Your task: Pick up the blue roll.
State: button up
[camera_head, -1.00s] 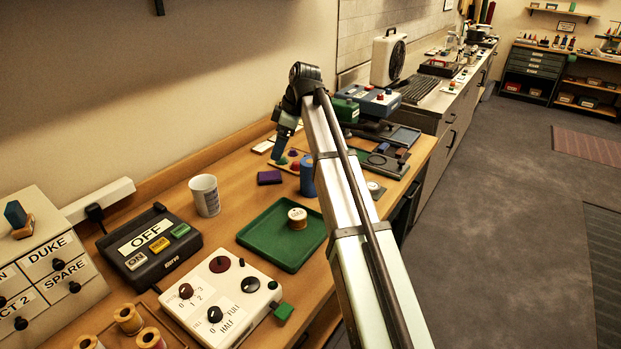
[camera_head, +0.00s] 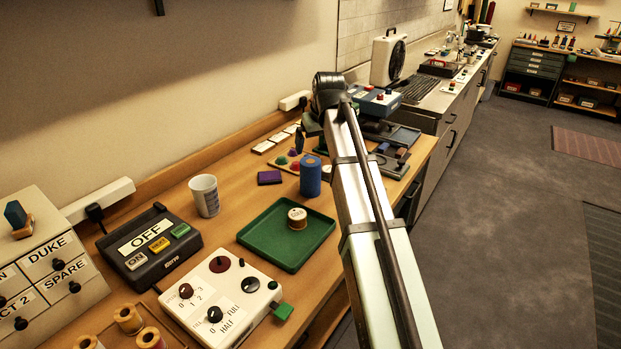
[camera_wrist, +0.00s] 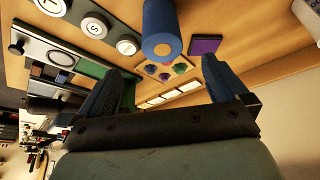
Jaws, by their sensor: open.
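The blue roll (camera_head: 310,176) stands upright on the wooden table, behind the green tray and right of a purple block. In the wrist view the blue roll (camera_wrist: 161,28) shows at the top centre, with a tan core in its end. My gripper (camera_wrist: 172,72) is open in the wrist view, its two dark fingers spread apart. The roll lies beyond the fingertips, roughly in line with the gap, and not between them. Nothing is held. In the head view the gripper is mostly hidden behind my arm.
A purple block (camera_head: 269,177) lies just left of the roll. A green tray (camera_head: 262,238) with a thread spool (camera_head: 297,219) is in front. A white cup (camera_head: 205,195) stands to the left. A small board with coloured knobs (camera_wrist: 166,70) is close to the roll.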

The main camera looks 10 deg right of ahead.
aim_at(310, 171)
jog(key=shift+m, duration=0.3)
jog(key=x, duration=1.4)
jog(key=shift+s, duration=0.15)
jog(key=shift+r, duration=0.1)
jog(key=c, duration=1.1)
